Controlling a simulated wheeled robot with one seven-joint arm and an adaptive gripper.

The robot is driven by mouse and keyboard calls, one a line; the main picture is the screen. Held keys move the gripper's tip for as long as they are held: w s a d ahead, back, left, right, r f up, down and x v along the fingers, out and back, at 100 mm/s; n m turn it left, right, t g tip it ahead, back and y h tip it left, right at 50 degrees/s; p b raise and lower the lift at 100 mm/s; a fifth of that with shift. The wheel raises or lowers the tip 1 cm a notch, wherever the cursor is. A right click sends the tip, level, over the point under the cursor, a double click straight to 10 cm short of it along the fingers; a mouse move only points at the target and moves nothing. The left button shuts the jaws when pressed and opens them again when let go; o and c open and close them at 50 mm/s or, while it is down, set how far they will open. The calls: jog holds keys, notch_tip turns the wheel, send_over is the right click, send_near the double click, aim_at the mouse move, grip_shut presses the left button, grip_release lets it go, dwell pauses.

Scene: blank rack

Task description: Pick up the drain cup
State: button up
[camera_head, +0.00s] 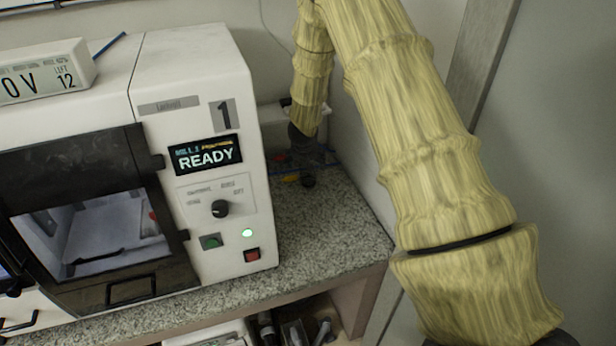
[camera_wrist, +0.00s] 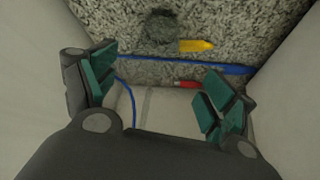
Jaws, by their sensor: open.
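A small dark round thing (camera_wrist: 160,26), possibly the drain cup, is on the speckled counter at the top of the wrist view. Its shape is hard to make out, and I cannot be sure what it is. A dark small thing (camera_head: 308,181) at the matching spot in the head view may be the same. My gripper (camera_wrist: 160,88) is open, with its green-padded fingers spread wide and nothing held between them. In the head view, my gripper (camera_head: 302,140) points down into the gap behind the machine's right side, its fingertips not clear.
A white machine (camera_head: 205,120) reading READY stands left of the gap; a wall closes the right. The gap is narrow. Clear counter (camera_head: 345,235) lies in front.

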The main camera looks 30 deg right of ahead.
aim_at(308, 175)
jog(key=shift+d+p+x, duration=0.1)
jog(key=shift+p+x, duration=0.3)
jog(key=shift+x, duration=0.95)
jog(key=shift+d+p+x, duration=0.15)
jog(key=shift+p+x, duration=0.2)
jog(key=shift+x, duration=1)
jog(key=shift+s, duration=0.2)
jog(key=c, duration=1.1)
jog(key=shift+c, duration=0.2)
